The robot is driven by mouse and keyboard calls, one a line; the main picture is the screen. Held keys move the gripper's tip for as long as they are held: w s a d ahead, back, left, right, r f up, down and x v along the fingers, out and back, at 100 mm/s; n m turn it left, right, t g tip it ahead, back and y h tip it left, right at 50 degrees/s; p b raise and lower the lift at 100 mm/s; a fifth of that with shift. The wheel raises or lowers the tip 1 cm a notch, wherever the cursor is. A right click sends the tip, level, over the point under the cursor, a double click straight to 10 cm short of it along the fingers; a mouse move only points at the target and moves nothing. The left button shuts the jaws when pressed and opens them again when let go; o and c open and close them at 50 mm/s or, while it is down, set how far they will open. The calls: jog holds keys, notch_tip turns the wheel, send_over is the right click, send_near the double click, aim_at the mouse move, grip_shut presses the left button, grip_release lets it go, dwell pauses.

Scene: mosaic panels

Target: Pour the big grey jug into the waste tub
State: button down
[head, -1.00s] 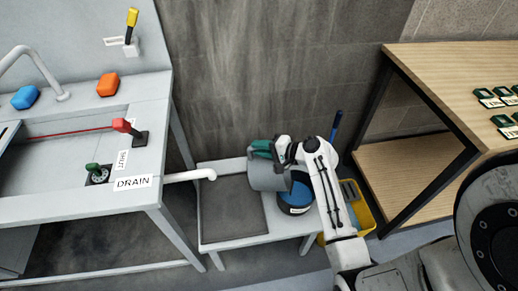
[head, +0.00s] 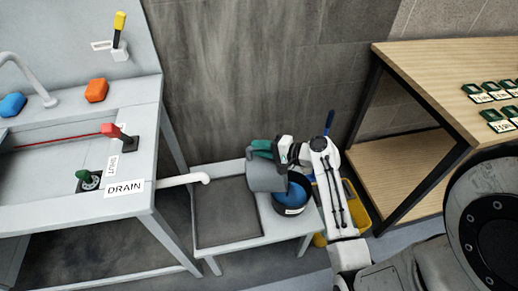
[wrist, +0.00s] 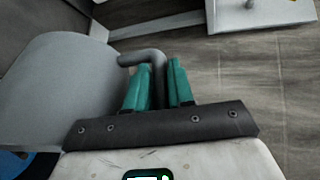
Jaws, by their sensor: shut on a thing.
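The big grey jug (head: 266,176) is held above the low bench, beside and partly over the dark round tub (head: 291,208). It looks tilted toward the tub. The tub carries a white label, too small to read, and shows blue inside. My gripper (head: 262,148) has teal fingers, shut on the jug's handle. In the wrist view the fingers (wrist: 158,85) close around the bent grey handle (wrist: 148,57), and the jug's grey body (wrist: 60,85) fills the left side. Blue shows at the lower left there. The jug's inside and any stream are hidden.
The low bench (head: 262,236) has a dark mat (head: 226,212) and a white drain pipe (head: 185,180) ending above it. A sink counter (head: 75,207) stands left. A yellow bucket (head: 357,210) and a wooden shelf unit (head: 400,180) stand right.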

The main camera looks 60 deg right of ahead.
jog(key=shift+s+d+r, duration=0.15)
jog(key=shift+s+d, duration=0.05)
jog(key=shift+s, duration=0.25)
jog(key=shift+s+d+r+t+b, duration=0.1)
jog(key=shift+s+d+t+b, duration=0.05)
jog(key=shift+s+t+b, duration=0.2)
jog(key=shift+s+d+r+t, duration=0.15)
jog(key=shift+s+r+t, duration=0.1)
jog(key=shift+s, duration=0.1)
jog(key=shift+d, duration=0.1)
dwell(1.2)
